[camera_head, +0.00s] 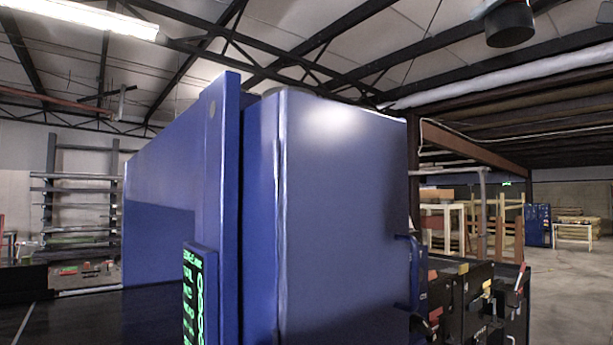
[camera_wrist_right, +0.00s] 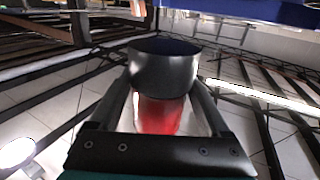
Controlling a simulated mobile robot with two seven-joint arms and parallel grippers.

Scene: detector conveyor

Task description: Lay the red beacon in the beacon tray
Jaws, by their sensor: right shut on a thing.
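The red beacon shows in the right wrist view: its red part (camera_wrist_right: 160,115) sits between my fingers, and its wide dark round base (camera_wrist_right: 164,72) is at the far end from the palm. My right gripper (camera_wrist_right: 166,85) is shut on the beacon, one finger on each side. The ceiling lies behind it, so the beacon is held in the air. I cannot make out this gripper in the head view. My left gripper is in neither view. I cannot identify the beacon tray in either view.
A large blue cabinet (camera_head: 345,200) fills the middle of the head view, with a green-lettered display (camera_head: 195,295) low on it. Black bins (camera_head: 480,305) with small coloured items stand at the lower right. Grey shelving (camera_head: 80,200) stands at the left. Open floor (camera_head: 570,290) shows at the far right.

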